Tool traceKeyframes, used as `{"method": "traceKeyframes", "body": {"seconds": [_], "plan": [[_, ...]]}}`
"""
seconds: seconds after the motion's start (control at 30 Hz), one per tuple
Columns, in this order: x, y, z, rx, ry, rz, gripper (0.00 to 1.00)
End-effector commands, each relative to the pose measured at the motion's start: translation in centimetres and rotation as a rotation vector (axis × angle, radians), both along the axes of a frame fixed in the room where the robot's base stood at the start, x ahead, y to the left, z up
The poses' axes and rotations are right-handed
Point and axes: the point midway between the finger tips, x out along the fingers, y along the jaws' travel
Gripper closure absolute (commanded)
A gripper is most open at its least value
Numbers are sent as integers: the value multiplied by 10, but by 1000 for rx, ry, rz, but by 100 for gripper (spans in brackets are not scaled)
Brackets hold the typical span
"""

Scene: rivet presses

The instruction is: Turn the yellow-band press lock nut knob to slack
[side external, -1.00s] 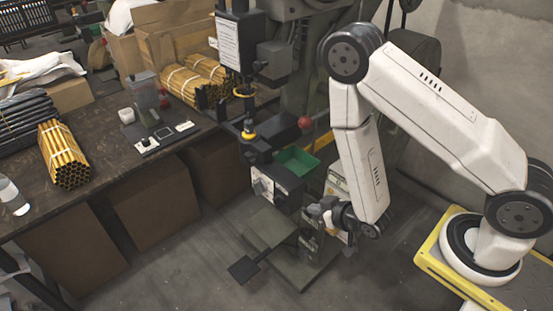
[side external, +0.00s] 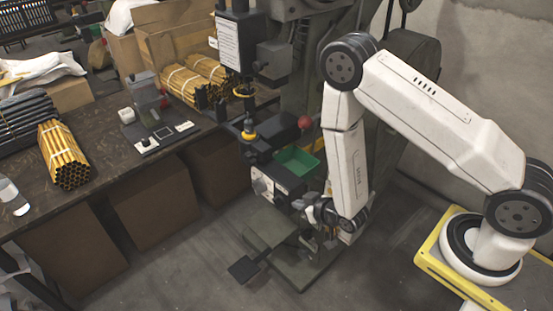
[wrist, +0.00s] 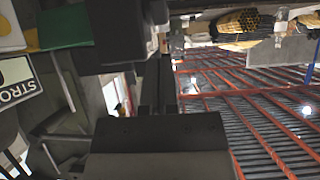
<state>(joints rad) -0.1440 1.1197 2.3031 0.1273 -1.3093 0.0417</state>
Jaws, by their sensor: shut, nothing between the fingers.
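The press (side external: 240,45) stands at the middle of the side external view, with a yellow ring (side external: 244,92) and a lower yellow fitting (side external: 249,134) on its column. I cannot tell which part is the lock nut knob or whether it is slack. My gripper (side external: 304,203) is low at the press front, beside the right of the control box (side external: 272,188), below the green bin. It is small and partly dark against the press base there. In the wrist view my gripper (wrist: 161,82) is shut and empty, pointing past a dark block (wrist: 118,30) close on its left.
A green bin (side external: 297,161) sits above the control box; a red ball (side external: 304,121) is on the press. A foot pedal (side external: 243,270) lies on the floor. The bench (side external: 105,165) at left holds brass tube bundles (side external: 62,155). Open floor lies at front.

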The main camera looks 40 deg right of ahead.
Motion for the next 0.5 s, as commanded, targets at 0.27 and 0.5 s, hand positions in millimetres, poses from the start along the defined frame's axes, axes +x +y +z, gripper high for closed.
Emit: {"method": "traceKeyframes", "body": {"seconds": [0.27,0.5], "plan": [[30,0,-19,-1,0,-1,100],[52,0,-32,-1,0,-1,100]]}}
